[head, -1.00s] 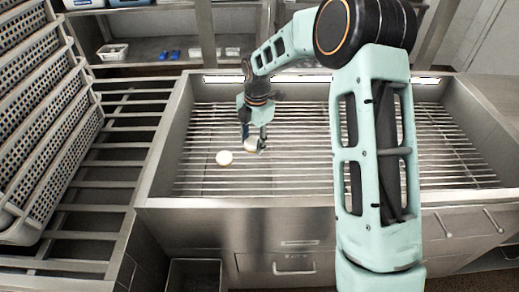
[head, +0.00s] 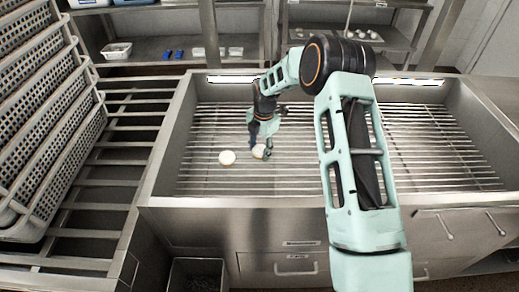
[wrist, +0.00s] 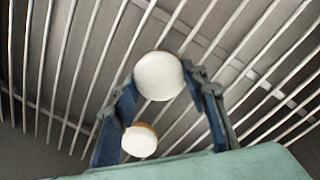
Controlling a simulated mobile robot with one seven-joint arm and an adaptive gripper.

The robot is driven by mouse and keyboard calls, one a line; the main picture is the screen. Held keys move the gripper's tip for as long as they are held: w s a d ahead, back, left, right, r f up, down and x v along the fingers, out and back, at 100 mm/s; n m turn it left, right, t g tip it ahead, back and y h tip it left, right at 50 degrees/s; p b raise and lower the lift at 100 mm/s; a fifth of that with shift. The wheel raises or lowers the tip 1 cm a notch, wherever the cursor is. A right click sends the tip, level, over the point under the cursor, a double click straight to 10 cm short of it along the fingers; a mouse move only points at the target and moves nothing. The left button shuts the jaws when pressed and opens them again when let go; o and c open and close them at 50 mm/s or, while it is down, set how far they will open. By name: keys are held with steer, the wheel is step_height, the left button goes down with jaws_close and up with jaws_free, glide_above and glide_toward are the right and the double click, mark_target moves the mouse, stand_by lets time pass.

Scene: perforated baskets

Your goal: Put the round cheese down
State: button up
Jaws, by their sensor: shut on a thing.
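My gripper (head: 264,147) is low over the metal rack (head: 330,140) inside the steel sink. It is shut on a round cheese (head: 259,151), white with a tan edge. In the wrist view this held cheese (wrist: 158,75) sits between the two blue fingertips. A second round cheese (head: 227,157) lies on the rack just left of the gripper. It also shows in the wrist view (wrist: 139,141), smaller. I cannot tell whether the held cheese touches the bars.
Perforated baskets (head: 45,130) stand tilted in a stack at the left, beside a slatted rack (head: 105,160). The sink walls bound the rack. Most of the rack to the right is bare. Shelves with a small tray (head: 116,50) stand behind.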

mark_target(262, 151)
steer(key=shift+f, duration=0.2)
steer(key=o, duration=1.3)
steer(key=shift+r, duration=0.15)
step_height(262, 151, up, 12)
steer(key=shift+s+d, duration=0.45)
